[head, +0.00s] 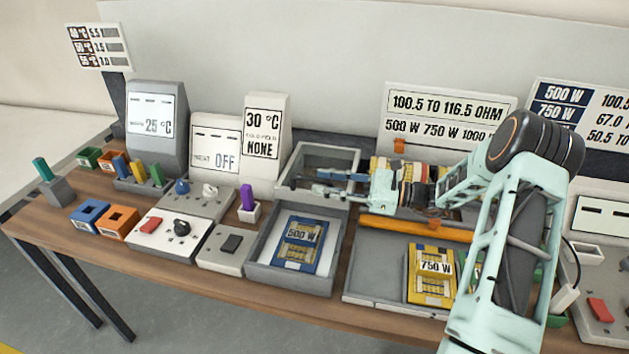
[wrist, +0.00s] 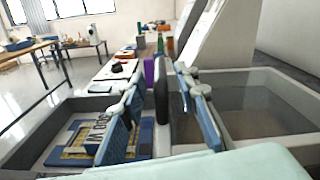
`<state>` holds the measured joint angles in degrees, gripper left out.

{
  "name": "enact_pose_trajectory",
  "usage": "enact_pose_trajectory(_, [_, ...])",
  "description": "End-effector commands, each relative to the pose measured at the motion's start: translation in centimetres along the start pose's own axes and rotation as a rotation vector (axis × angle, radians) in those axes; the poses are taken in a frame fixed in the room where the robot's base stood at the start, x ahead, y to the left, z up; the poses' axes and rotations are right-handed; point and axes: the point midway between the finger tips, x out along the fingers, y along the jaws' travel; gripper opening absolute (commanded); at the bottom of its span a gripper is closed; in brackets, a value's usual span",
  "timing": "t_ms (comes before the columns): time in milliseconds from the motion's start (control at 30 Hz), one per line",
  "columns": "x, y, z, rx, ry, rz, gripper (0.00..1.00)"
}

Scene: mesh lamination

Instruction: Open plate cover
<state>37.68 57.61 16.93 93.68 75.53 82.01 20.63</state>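The plate cover (head: 283,183) is a grey frame with a clear pane. It lies behind the grey open-topped tray (head: 262,279) and off it; it also shows at right in the wrist view (wrist: 262,140). The blue 500 W plate (head: 300,245) lies uncovered in the tray and shows at lower left in the wrist view (wrist: 72,148). My gripper (head: 322,184) is over the border between tray and cover. In the wrist view its blue-padded fingers (wrist: 161,75) are apart, with a dark rounded upright piece (wrist: 161,90), perhaps the cover's handle, between them. Gaps show on both sides of it.
A purple peg (head: 247,197) stands left of the cover. A yellow 750 W plate (head: 431,275) and an orange bar (head: 395,228) lie to the right, near my arm. The space above the tray is clear.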

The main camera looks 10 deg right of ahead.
Motion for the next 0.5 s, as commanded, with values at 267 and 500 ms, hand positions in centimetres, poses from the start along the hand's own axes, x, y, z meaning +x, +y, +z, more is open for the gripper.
enact_pose_trajectory(267, [-5.9, -0.1, 0.0, 0.000, 0.001, -0.003, 0.29])
enact_pose_trajectory(500, [-8.3, 0.0, 0.0, 0.000, 0.000, 0.000, 0.29])
